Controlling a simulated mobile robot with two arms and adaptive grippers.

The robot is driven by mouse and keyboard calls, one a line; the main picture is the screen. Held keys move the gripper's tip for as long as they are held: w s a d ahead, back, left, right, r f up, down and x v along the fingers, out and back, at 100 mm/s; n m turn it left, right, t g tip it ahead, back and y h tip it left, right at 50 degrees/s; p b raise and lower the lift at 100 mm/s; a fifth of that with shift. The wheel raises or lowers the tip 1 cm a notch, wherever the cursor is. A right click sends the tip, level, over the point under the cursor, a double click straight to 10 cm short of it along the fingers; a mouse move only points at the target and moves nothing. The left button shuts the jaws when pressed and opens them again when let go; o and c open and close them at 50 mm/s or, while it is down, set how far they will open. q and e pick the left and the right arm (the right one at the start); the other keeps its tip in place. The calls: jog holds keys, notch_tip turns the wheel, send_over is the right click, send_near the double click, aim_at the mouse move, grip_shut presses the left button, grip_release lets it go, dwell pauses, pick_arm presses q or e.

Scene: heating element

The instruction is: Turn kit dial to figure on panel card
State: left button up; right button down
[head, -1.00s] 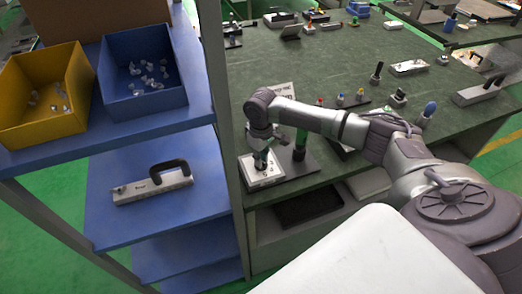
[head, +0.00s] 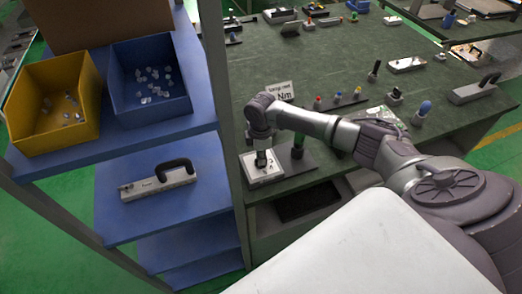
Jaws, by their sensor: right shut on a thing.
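The kit (head: 272,180), a small pale box with a white top face, sits at the near left corner of the green table. My right gripper (head: 261,161) points down onto its top face and is shut on the dial, which the fingers mostly hide. The dial's setting cannot be read. The panel card (head: 280,91), a small white sign, stands behind my right wrist. Its lower line reads "Nm"; the upper line is too small to read surely, and no figure is legible. My left gripper is not in view.
A dark stand with a black post (head: 298,147) is close right of the kit. A blue shelf at left holds a yellow bin (head: 52,97), a blue bin (head: 150,82) and a handled device (head: 158,184) below. Several small coloured parts stand farther back on the table.

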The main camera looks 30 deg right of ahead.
jog(key=shift+n, duration=0.8)
jog(key=c, duration=1.2)
grip_release()
jog(key=shift+o, duration=0.2)
notch_tip(320, 180, up, 12)
